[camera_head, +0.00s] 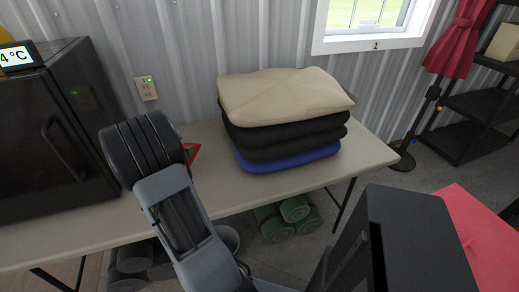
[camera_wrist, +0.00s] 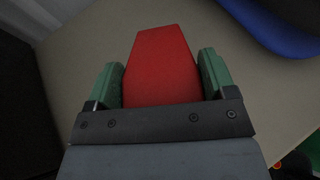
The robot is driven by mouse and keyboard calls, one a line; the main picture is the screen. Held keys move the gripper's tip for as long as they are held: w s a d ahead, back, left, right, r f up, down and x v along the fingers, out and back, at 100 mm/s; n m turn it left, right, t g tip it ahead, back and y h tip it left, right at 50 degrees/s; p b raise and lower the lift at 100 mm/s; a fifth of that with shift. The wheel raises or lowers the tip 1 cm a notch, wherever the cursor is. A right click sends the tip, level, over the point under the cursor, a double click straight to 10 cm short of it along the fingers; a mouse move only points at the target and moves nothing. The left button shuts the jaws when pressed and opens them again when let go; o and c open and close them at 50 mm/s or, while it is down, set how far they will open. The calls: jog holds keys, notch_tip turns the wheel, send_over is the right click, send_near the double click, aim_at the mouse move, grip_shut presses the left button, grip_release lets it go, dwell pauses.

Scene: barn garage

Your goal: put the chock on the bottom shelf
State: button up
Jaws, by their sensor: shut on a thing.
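The red chock (camera_wrist: 160,68) is a tapered block between the green fingers of my gripper (camera_wrist: 158,75) in the wrist view. My gripper is shut on its sides, over the beige table top. In the head view a small red part of the chock (camera_head: 194,151) shows past my arm, which hides the rest. Whether the chock touches the table is hard to tell. A black shelf unit (camera_head: 483,104) stands at the far right of the head view, and its lowest visible board (camera_head: 455,145) is near the floor.
A stack of folded cloths (camera_head: 285,110) lies on the table (camera_head: 365,155), right of my gripper. A black microwave-like box (camera_head: 60,125) stands at the left. Green rolls (camera_head: 295,210) lie beneath the table. A dark stand (camera_head: 405,155) is beside the shelf unit.

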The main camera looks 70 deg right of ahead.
jog(key=s+d+r+m+g, duration=0.2)
jog(key=s+d+m+g, duration=0.15)
jog(key=d, duration=0.25)
jog(key=s+a+r+p, duration=0.1)
jog(key=s+a+r, duration=0.1)
jog(key=s+a, duration=0.6)
jog(key=g, duration=0.1)
send_over(199, 168)
jog(key=s+a, duration=0.3)
jog(key=a, duration=0.1)
jog(key=f, duration=0.4)
jog(key=shift+w+d, duration=0.1)
jog(key=shift+d, duration=0.1)
jog(key=w+d+f, duration=0.2)
jog(key=f, duration=0.1)
jog(key=w+d+f, duration=0.1)
jog(key=f, duration=0.1)
jog(key=shift+d+f, duration=0.25)
jog(key=shift+w+f, duration=0.1)
jog(key=shift+f, duration=1.5)
jog(key=shift+f, duration=0.2)
jog(key=o, duration=1.4)
jog(key=shift+c, duration=0.2)
